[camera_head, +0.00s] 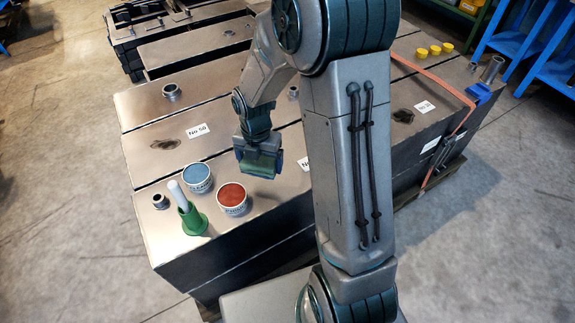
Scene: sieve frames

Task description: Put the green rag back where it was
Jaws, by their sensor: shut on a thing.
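My gripper (258,152) hangs over the near metal block, right of the tins. It is shut on the green rag (258,166), a small dark green patch at the fingertips. Most of the rag is hidden by the fingers. I cannot tell whether the rag touches the block's top. No mark of the rag's earlier place can be made out.
A blue tin (197,174), a red tin (232,196) and a green holder (193,220) with a white stick stand on the near block (165,250). A dark-edged hole (165,144) lies behind. Yellow caps (434,49) sit far right.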

